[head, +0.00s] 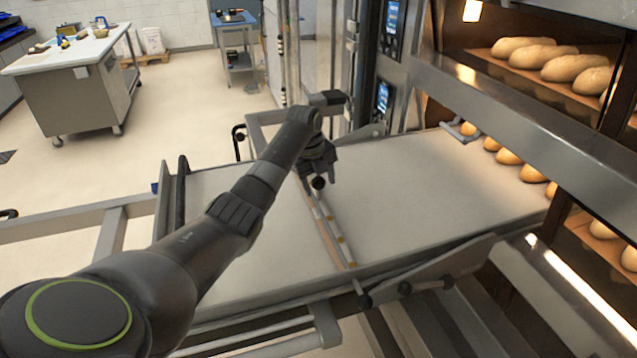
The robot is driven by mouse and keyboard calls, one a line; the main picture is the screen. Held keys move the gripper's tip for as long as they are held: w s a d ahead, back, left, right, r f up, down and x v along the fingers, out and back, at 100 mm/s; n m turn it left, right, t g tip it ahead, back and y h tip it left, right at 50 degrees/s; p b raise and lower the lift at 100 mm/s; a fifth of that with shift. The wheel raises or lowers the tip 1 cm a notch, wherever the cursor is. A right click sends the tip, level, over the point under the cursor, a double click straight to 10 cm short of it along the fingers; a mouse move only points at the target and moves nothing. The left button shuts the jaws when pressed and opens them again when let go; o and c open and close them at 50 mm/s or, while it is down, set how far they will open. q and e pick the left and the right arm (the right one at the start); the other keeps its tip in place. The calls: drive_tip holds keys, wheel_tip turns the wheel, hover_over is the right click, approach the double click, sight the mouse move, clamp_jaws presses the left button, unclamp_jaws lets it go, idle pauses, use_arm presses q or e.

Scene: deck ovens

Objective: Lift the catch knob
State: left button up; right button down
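My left arm reaches in from the lower left over the loader's pale belt (420,195). My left gripper (318,172) points down near the middle of the loader, above the far end of a narrow crossbar (335,238) with yellow marks. A small dark round knob (319,183), which looks like the catch knob, shows right at the fingertips. The fingers are dark and small here, so I cannot tell whether they are open or shut on it. The knob's base is hard to make out. My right gripper is not in view.
The loader's right end meets the deck oven, where loaves (568,67) lie on the decks behind a steel front bar (520,115). Dark side knobs (364,300) and rails edge the loader. A worktable (75,85) stands far left, with open floor between.

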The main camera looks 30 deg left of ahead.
use_arm(q)
drive_tip(key=shift+f, duration=0.1)
wheel_tip(320, 180, up, 17)
drive_tip(key=s+a+p, duration=0.1)
drive_tip(key=s+p, duration=0.2)
drive_tip(key=p, duration=0.1)
drive_tip(key=shift+a, duration=0.25)
idle(0.7)
